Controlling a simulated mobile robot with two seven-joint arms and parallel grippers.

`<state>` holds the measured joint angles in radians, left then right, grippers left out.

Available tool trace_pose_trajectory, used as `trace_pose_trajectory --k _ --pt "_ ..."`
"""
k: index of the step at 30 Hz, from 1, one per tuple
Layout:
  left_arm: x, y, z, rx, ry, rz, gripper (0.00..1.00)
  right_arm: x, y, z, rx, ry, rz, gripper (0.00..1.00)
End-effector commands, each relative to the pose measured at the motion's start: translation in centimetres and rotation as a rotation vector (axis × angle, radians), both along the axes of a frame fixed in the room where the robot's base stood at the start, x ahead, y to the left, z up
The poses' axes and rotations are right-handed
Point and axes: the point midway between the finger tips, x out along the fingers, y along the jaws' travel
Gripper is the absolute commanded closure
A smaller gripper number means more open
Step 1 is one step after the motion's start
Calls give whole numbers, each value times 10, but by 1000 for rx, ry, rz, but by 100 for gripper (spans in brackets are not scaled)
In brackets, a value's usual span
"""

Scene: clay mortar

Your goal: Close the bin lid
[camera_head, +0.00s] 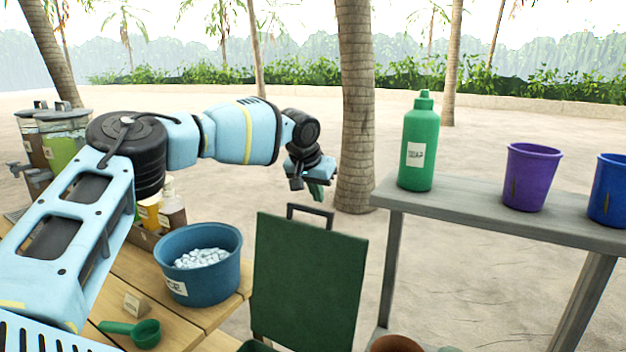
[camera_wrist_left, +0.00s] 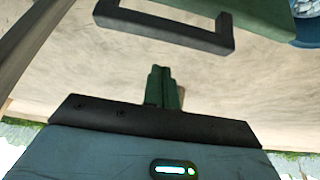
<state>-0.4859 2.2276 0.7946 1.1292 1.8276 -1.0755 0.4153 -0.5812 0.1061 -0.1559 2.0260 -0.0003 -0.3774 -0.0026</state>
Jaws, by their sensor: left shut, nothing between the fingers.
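The dark green bin lid (camera_head: 308,285) stands upright, open, in the middle of the head view. A dark handle (camera_head: 311,209) rises from its top edge. A sliver of green rim, likely the bin (camera_head: 258,346), shows at the bottom; the rest is out of frame. My left gripper (camera_head: 316,191) is just above and beyond the handle, its green fingers pointing down. In the left wrist view the fingers (camera_wrist_left: 164,85) are shut together and empty, apart from the handle (camera_wrist_left: 180,30). A corner of the lid (camera_wrist_left: 262,14) shows there too. My right gripper is not in view.
A blue ice tub (camera_head: 203,275) and a green scoop (camera_head: 145,333) sit on the wooden table left of the lid. A grey table (camera_head: 480,210) at right bears a green soap bottle (camera_head: 418,145), a purple cup (camera_head: 531,177) and a blue cup (camera_head: 608,190). Sand lies behind the lid.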

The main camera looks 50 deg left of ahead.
Motion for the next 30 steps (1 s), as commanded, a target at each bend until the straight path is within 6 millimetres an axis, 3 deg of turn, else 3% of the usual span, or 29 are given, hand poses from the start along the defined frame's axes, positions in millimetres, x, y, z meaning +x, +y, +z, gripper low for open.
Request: trace_pose_trajectory --k 2,15,30 --pt "5 1 -13 0 3 0 100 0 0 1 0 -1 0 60" --pt "-27 -8 -2 -1 -1 -1 100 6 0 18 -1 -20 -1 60" --pt "-32 -10 -3 0 0 0 100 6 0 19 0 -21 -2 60"
